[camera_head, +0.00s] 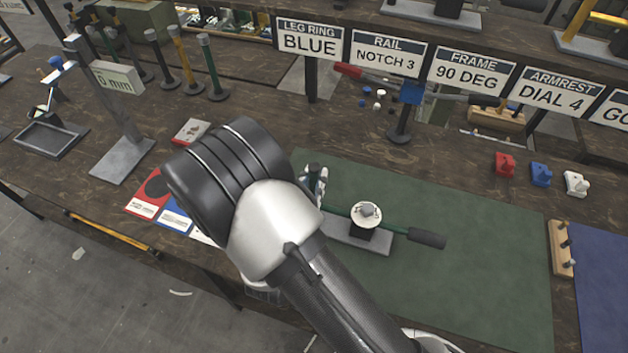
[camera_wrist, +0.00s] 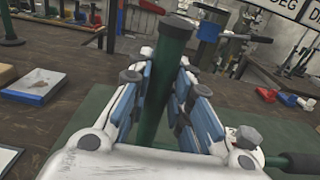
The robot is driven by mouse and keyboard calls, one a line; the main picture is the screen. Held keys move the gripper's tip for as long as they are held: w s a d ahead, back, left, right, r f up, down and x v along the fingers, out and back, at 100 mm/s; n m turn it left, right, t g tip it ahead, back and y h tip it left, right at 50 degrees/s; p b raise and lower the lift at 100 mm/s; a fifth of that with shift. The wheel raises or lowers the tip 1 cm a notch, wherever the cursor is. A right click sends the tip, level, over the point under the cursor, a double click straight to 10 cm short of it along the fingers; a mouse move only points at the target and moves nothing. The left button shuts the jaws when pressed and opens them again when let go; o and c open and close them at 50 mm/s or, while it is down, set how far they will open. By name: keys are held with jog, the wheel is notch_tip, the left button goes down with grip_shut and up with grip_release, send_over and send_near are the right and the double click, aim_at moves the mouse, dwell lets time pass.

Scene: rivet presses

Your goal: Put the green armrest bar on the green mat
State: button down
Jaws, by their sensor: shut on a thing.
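My gripper (camera_wrist: 165,105) is shut on a green bar (camera_wrist: 170,65), the green armrest bar, which stands roughly upright between its blue finger pads with a dark top end. The bar's lower end is hidden behind the gripper in the wrist view. In the head view my gripper (camera_head: 317,182) is partly hidden by my arm, and the bar's dark top (camera_head: 315,169) shows at it. They are over or at the left edge of the green mat (camera_head: 480,290); the head view does not show whether the bar touches it.
A fixture with a grey base (camera_head: 350,236) and a green lever with black grip (camera_head: 428,238) stands on the mat, right of my gripper. Red, blue and white blocks (camera_head: 541,174) sit beyond the mat. A blue mat (camera_head: 605,290) lies right. The green mat's right part is clear.

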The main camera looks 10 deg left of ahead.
jog(key=shift+f, duration=0.15)
jog(key=c, duration=1.5)
grip_release()
jog(key=shift+o, duration=0.2)
jog(key=shift+s+r, duration=0.15)
jog(key=shift+r, duration=0.05)
jog(key=s+a+p, duration=0.1)
jog(key=s, duration=1)
jog(key=shift+s+a+p, duration=0.3)
jog(key=shift+p, duration=0.1)
